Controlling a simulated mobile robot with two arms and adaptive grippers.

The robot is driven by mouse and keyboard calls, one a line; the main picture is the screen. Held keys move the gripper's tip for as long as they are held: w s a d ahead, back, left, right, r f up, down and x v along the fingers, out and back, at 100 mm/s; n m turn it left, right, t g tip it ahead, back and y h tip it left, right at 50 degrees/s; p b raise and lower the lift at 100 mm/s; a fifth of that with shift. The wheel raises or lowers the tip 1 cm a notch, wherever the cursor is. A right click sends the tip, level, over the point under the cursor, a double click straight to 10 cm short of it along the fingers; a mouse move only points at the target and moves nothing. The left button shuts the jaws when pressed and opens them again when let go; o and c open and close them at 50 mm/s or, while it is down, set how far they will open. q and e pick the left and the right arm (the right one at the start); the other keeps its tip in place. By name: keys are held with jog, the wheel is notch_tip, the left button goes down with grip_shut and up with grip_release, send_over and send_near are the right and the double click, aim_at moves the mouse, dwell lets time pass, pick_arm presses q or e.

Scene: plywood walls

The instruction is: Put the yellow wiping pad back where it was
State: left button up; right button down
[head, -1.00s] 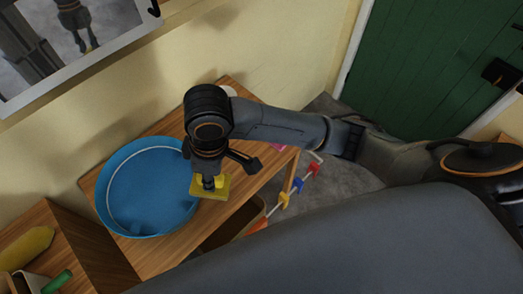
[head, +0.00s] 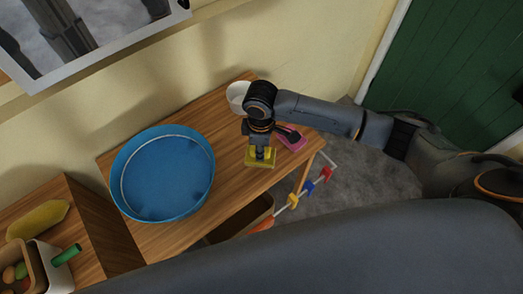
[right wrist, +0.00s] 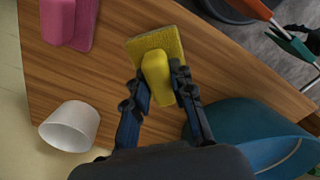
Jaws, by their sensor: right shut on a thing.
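The yellow wiping pad (head: 262,157) is held by its raised grip in my right gripper (head: 260,148), over the wooden table right of the blue basin. In the right wrist view the pad (right wrist: 155,45) has a flat square base and a rounded yellow handle. My right gripper's fingers (right wrist: 160,90) close on either side of that handle. I cannot tell whether the pad touches the tabletop. A pink pad (head: 292,139) of like shape lies further right on the table, and it also shows in the right wrist view (right wrist: 68,20). My left gripper is not in view.
A blue basin (head: 163,172) stands on the wooden table (head: 229,152). A white cup (head: 237,96) stands by the wall. Colored clips (head: 309,187) hang on a rail at the table's right end.

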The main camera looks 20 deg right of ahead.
jog(key=shift+w+d+f, duration=0.15)
jog(key=shift+w+f, duration=0.25)
jog(key=shift+f, duration=0.05)
notch_tip(320, 180, down, 3)
jog(key=shift+w+d+r+p, duration=0.1)
jog(key=shift+w+d+p, duration=0.05)
jog(key=shift+p, duration=0.55)
jog(key=shift+f, duration=0.35)
jog(key=c, duration=1.1)
grip_release()
jog(key=shift+c, duration=0.2)
notch_tip(320, 180, up, 12)
jog(key=shift+r+b, duration=0.1)
jog(key=shift+b, duration=1.05)
